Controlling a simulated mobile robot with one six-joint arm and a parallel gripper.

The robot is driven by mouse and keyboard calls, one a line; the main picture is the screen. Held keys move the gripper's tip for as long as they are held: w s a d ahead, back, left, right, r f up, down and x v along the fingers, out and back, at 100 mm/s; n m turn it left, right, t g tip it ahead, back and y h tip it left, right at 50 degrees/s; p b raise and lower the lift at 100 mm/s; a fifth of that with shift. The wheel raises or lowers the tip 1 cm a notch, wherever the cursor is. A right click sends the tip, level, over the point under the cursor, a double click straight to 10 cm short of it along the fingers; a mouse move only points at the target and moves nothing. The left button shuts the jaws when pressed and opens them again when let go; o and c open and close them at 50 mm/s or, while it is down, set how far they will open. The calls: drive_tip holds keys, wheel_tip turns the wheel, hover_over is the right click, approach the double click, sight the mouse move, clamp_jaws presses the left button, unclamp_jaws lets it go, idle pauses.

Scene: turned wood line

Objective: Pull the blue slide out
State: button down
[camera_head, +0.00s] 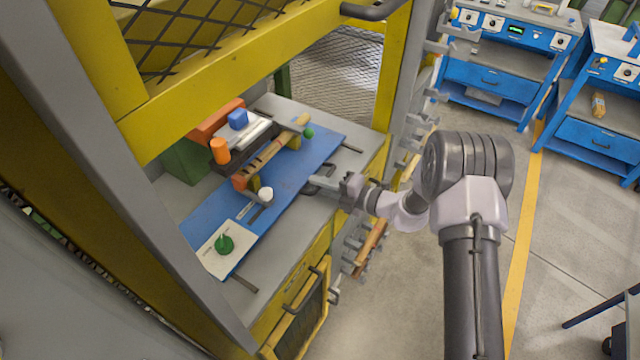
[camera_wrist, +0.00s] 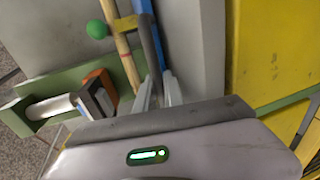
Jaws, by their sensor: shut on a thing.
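The blue slide (camera_head: 292,184) is a long flat blue plate lying on a grey bench top inside a yellow frame. A turned wooden piece (camera_head: 268,154) lies along it between small supports, with a green ball (camera_head: 308,132) at the far end. A white knob (camera_head: 266,194) stands near its middle, and a white plate with a green knob (camera_head: 224,243) is at its near end. My gripper (camera_head: 313,184) reaches in from the right and is shut at the slide's front edge.
Dark rods stick out at both slide ends. A yellow cabinet door (camera_head: 302,305) is below the bench. Grey hooks line the right post.

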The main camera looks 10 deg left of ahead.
drive_tip(key=shift+d, duration=0.1)
idle(0.3)
drive_tip(key=f+p+v, duration=0.2)
drive_tip(key=v, duration=1)
drive_tip(key=d+f+p+v, duration=0.1)
drive_tip(key=f+p+v, duration=0.1)
drive_tip(key=v, duration=1)
drive_tip(key=shift+s+d+f, duration=0.2)
drive_tip(key=shift+s+f, duration=0.05)
drive_tip(key=shift+f, duration=0.35)
drive_tip(key=c, duration=1.7)
unclamp_jaws()
drive_tip(key=shift+c, duration=0.2)
drive_tip(key=shift+d, duration=0.2)
drive_tip(key=p+v, duration=0.2)
drive_tip(key=v, duration=1.5)
drive_tip(key=shift+d, duration=0.25)
drive_tip(key=shift+s, duration=0.1)
